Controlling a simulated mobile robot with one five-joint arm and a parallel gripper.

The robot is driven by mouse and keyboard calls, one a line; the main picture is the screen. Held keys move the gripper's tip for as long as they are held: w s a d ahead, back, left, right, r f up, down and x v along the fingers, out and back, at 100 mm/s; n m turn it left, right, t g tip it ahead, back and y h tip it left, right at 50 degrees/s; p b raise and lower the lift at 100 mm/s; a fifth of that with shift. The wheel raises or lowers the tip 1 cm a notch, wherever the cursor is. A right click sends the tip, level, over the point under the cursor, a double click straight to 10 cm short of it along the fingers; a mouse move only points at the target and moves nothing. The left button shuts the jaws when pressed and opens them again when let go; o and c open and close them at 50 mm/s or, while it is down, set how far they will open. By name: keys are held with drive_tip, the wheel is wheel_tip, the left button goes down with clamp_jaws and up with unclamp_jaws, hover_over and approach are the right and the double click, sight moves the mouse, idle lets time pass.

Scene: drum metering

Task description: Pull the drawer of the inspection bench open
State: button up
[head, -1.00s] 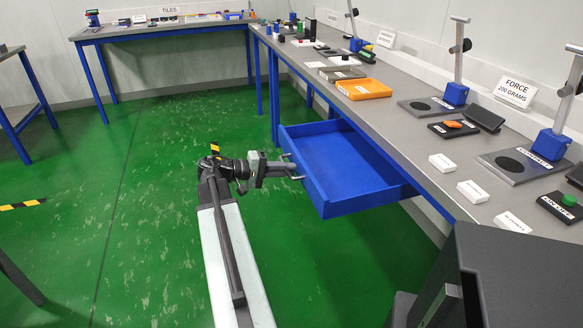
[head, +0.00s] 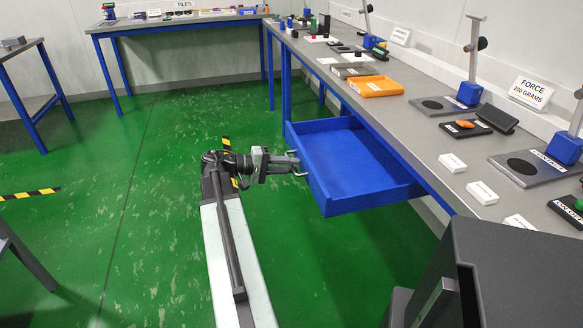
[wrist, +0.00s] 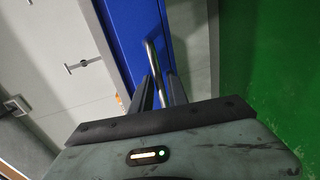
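The blue drawer (head: 355,165) is pulled far out from under the inspection bench (head: 415,135), and its empty inside shows. My gripper (head: 292,162) is at the drawer's front, on the side away from the bench. In the wrist view the two dark fingers of my gripper (wrist: 160,88) lie on either side of the metal bar handle (wrist: 151,52), seemingly closed on it. The handle also shows in the head view (head: 302,174). The drawer's blue front (wrist: 143,20) is just beyond the fingertips.
The bench top carries an orange tray (head: 376,87), small white blocks (head: 452,162) and gauge stands (head: 472,92). A dark grey box-like block (head: 510,270) stands at the lower right. Green floor (head: 150,190) is clear to the left, with another table (head: 20,48) at the far left.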

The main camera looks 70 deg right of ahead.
drive_tip(key=p+v, duration=0.1)
drive_tip(key=v, duration=0.6)
drive_tip(key=shift+w, duration=0.15)
